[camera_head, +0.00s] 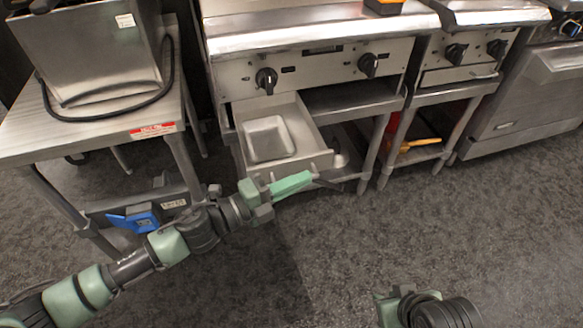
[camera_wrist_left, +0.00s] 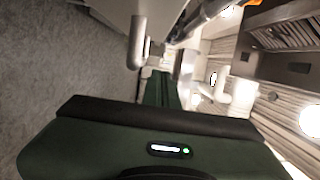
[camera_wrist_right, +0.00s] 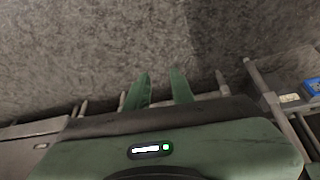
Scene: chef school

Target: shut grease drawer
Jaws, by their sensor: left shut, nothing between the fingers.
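The grease drawer (camera_head: 315,161) is a pale metal drawer under the griddle's control panel, pulled well out, with a square recess in its floor. My left gripper (camera_head: 308,178) is shut and empty, its green fingers just in front of and below the drawer's front panel, pointing right. I cannot tell whether they touch it. The shut fingers also show in the left wrist view (camera_wrist_left: 161,90), with a rounded metal bar beside them. My right gripper is low in the head view, its fingers mostly hidden there; in the right wrist view its fingers (camera_wrist_right: 160,88) are apart with only floor between them.
The griddle (camera_head: 325,62) with two black knobs stands above the drawer. A steel table (camera_head: 90,132) is at left, with a blue object (camera_head: 135,219) low beside it. A second cooker stand (camera_head: 440,100) and an oven (camera_head: 525,95) are at right. The foreground floor is clear.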

